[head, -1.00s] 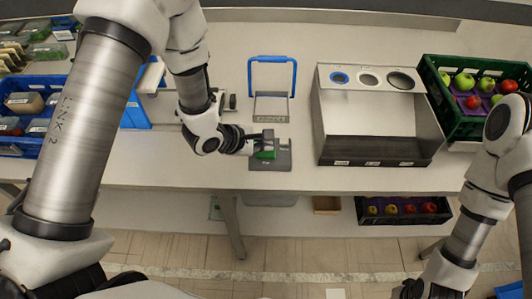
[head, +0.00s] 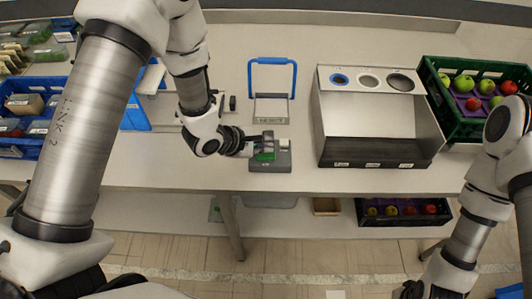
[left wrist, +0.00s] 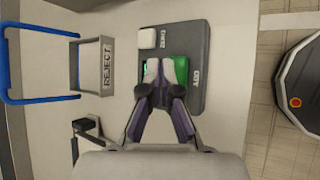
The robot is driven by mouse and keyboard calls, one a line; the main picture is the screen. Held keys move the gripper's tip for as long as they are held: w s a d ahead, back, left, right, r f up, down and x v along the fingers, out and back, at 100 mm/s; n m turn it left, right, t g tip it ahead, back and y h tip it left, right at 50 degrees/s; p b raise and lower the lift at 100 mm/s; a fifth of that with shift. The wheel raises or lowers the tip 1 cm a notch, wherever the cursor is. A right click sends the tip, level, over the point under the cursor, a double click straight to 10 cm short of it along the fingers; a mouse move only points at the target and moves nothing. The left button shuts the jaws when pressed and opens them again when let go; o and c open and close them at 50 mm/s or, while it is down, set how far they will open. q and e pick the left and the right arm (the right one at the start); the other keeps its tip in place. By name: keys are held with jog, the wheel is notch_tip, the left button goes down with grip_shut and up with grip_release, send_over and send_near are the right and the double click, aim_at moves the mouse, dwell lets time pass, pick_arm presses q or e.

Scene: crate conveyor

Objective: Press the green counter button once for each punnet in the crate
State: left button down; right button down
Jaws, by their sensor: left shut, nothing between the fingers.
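The green counter button (left wrist: 181,72) sits on a dark grey pad (left wrist: 192,40), partly hidden behind my left fingers in the left wrist view. In the head view the pad (head: 284,160) lies near the table's front edge, with green (head: 265,156) showing under the fingers. My left gripper (left wrist: 160,68) is shut and empty, its tips over the button; I cannot tell whether they touch it. The blue crate (head: 52,82) at the far left holds several punnets (head: 24,103), partly hidden behind my left arm. My right gripper is out of the frame, below the head view.
A white button (left wrist: 147,38) is on the same pad. A reject stand with a blue handle (head: 272,61) is behind it. A metal bin with three holes (head: 327,112) stands right of the pad, and a green crate of apples (head: 433,85) is at the far right.

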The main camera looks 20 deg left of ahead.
aim_at(264, 156)
pick_arm(q)
jog(key=shift+f, duration=0.4)
jog(key=shift+f, duration=0.55)
dwell(0.6)
jog(key=shift+r, duration=0.1)
jog(key=shift+r+p, duration=0.85)
jog(key=shift+p, duration=0.2)
notch_tip(264, 156, up, 5)
jog(key=p, duration=0.5)
jog(key=shift+r, duration=0.1)
